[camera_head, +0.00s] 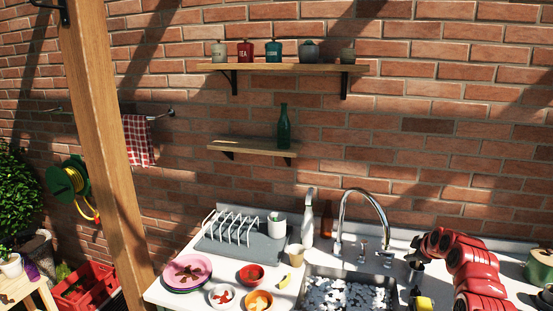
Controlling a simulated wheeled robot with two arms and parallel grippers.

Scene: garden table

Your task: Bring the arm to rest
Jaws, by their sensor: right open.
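My right arm, in red and black, comes in at the lower right of the head view. My right gripper (415,266) is beside the right end of the sink, over the counter, and is small and dark here. It is open, and I see nothing held in it. My left gripper is not in view.
The sink (303,283) holds many pale pieces under a curved tap (343,222). Left of it are a dish rack (232,228), pink plates (187,271), bowls (250,274) and a cup (296,254). A green pot (541,267) stands far right. Shelves (285,67) hang above.

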